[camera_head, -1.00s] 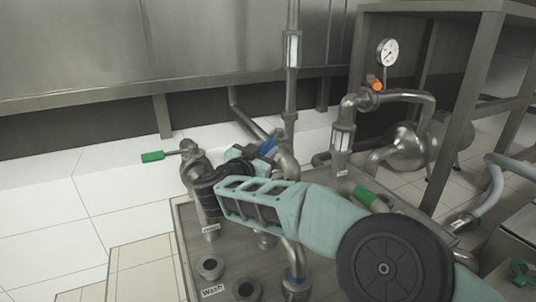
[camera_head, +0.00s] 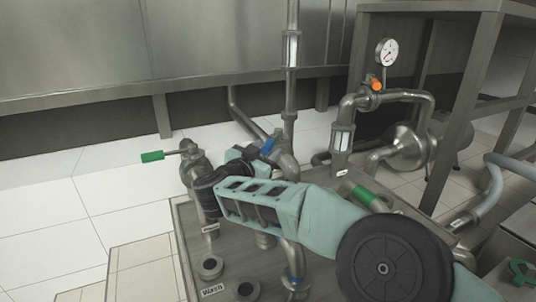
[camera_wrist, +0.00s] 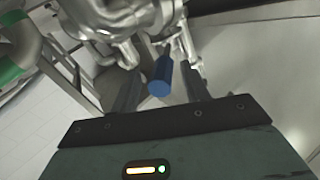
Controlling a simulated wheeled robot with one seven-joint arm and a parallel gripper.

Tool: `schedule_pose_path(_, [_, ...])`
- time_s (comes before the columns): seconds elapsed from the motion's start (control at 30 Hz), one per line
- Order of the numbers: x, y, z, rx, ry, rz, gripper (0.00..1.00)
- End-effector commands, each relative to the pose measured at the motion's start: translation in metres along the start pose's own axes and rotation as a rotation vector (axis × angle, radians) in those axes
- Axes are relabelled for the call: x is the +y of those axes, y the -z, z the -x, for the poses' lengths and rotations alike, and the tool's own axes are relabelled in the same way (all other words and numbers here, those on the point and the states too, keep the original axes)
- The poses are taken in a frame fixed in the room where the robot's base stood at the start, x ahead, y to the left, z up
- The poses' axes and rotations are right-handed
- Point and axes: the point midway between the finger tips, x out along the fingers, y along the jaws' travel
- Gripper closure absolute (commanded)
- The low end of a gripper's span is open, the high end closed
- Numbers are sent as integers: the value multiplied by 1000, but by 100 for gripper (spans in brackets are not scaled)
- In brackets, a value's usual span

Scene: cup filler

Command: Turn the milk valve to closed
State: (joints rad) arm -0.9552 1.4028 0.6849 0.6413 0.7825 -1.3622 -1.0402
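A blue valve handle (camera_head: 268,146) sits on the pipework just beyond my gripper in the head view. In the wrist view the blue handle (camera_wrist: 161,88) points towards me, in the gap between my two dark fingers. My gripper (camera_wrist: 160,92) is open, with room visible on both sides of the handle. In the head view my gripper (camera_head: 254,153) is largely hidden by my own wrist. No label that I can read says which valve is the milk valve.
A green-handled valve (camera_head: 152,156) stands at the left, and another green handle (camera_head: 365,196) lies right of my arm. An orange handle (camera_head: 376,84) sits below a gauge (camera_head: 387,51). A metal pipe (camera_head: 291,90) rises behind the gripper. Open tiled floor (camera_head: 40,215) lies at the left.

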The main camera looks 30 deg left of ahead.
Motion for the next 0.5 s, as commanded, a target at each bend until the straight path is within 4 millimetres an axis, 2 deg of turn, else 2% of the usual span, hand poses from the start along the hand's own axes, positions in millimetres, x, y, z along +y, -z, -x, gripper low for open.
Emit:
schedule_pose_path(0.27, [-1, 2, 4, 1, 3, -2, 54])
schedule_pose_path(0.5, [2, 2, 34, 1, 5, 0, 54])
